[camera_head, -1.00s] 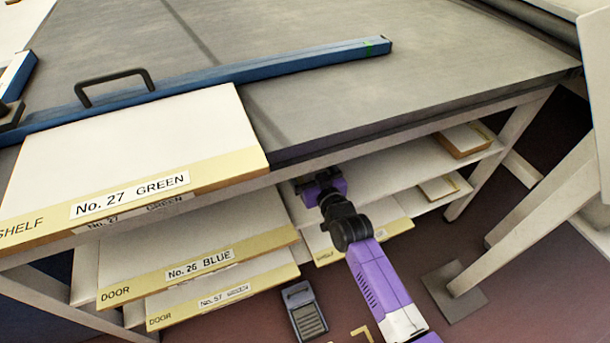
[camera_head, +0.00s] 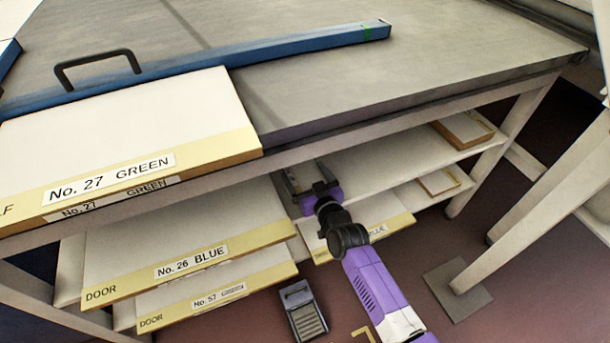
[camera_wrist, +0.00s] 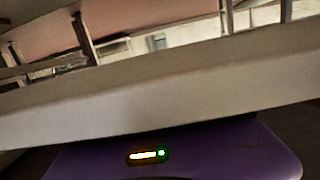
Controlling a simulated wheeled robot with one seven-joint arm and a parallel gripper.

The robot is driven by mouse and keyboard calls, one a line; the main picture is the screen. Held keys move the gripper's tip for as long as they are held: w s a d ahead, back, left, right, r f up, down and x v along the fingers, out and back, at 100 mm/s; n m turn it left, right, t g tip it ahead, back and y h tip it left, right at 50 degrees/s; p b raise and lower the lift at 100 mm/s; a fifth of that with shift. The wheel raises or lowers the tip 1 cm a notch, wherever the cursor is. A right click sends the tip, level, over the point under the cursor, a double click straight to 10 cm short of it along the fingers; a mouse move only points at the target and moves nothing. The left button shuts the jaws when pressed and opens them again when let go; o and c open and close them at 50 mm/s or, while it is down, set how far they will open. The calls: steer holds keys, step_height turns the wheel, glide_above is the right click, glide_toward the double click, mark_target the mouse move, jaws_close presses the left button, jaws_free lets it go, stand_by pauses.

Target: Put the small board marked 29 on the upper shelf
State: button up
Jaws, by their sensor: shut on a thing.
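My gripper (camera_head: 302,184) is under the table at the upper shelf, just right of the board marked No. 26 BLUE. It is shut; its fingertips are hard to make out there. In the wrist view a pale slab (camera_wrist: 150,93) crosses the picture right in front of my purple gripper body, and I take it to be the board in my grip. Its mark does not show, and I can read no 29 anywhere. The upper shelf (camera_head: 385,160) has a bare pale stretch right of my gripper.
Board No. 26 BLUE (camera_head: 185,225) lies left, above No. 57 GREEN (camera_head: 215,290). Board No. 27 GREEN (camera_head: 120,125) lies on the table top. A small board (camera_head: 465,128) lies at the upper shelf's right end, another (camera_head: 440,182) below. A table leg (camera_head: 495,150) stands right.

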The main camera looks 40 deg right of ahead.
steer(key=o, duration=1.3)
steer(key=shift+r+p, duration=0.15)
steer(key=shift+p, duration=0.15)
steer(key=p+v, duration=0.1)
steer(key=v, duration=1.1)
steer(key=shift+p, duration=0.35)
steer(key=s+a+r+n+y, duration=0.1)
steer(key=s+a+r, duration=0.1)
steer(key=s+a, duration=0.5)
steer(key=s+a+r+n+y, duration=0.1)
steer(key=s+a+r, duration=0.1)
steer(key=s, duration=0.9)
steer(key=s+a+r, duration=0.1)
steer(key=s+r, duration=0.2)
steer(key=s+a+r+y, duration=0.1)
steer(key=s+a+r, duration=0.1)
steer(key=s+r, duration=0.2)
steer(key=s+a+r+n+y, duration=0.1)
steer(key=s+r, duration=0.2)
steer(key=s, duration=0.1)
steer(key=shift+s+a+r+g, duration=0.2)
steer(key=shift+a+r+g, duration=0.15)
steer(key=shift+g, duration=0.05)
